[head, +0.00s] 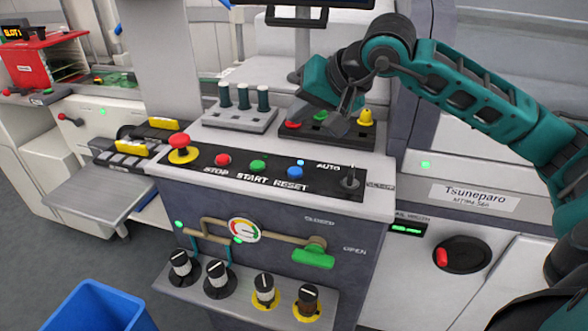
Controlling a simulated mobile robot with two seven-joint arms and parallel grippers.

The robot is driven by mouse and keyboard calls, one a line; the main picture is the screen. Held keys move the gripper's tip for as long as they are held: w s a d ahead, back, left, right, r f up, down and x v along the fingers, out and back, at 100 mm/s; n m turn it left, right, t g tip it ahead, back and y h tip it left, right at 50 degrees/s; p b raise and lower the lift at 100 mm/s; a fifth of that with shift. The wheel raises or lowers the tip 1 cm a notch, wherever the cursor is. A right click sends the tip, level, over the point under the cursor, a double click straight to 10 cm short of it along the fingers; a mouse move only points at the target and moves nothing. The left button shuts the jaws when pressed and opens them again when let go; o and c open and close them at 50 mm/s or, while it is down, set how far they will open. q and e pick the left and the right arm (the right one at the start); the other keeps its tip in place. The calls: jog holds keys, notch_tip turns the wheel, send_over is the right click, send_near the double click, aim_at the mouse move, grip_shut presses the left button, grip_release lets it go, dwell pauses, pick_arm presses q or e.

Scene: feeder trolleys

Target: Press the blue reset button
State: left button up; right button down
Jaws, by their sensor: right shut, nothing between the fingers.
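The blue reset button (295,170) is on the black control strip (325,190) on top of the console, above the printed word RESET. A green START button (258,167) and a red STOP button (222,160) sit to its left. My right gripper (347,112), teal and grey, comes in from the right. It is shut and empty, above the dark tray at the back of the console, beyond the button and apart from it. The button is in plain sight. My left gripper is not in view.
A red mushroom button (180,141) on a yellow base stands at the strip's left end, and a black lever (350,180) at its right end. Behind are a grey peg block (240,118) and a tray (322,140) with coloured pieces. A blue bin (98,308) stands front left.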

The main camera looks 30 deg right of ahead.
aim_at(299, 172)
notch_tip(299, 172, down, 8)
jog(key=b, duration=0.6)
jog(key=shift+f+b, duration=0.2)
jog(key=shift+b, duration=0.2)
jog(key=shift+f, duration=0.15)
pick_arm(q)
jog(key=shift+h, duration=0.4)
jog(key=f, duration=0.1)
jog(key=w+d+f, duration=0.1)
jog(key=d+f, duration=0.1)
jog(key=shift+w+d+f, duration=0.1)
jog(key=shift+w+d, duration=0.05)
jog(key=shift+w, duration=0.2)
pick_arm(e)
jog(key=shift+f, duration=0.1)
pick_arm(q)
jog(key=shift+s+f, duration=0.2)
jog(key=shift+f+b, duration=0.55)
jog(key=shift+b, duration=0.2)
pick_arm(e)
jog(key=shift+f, duration=0.4)
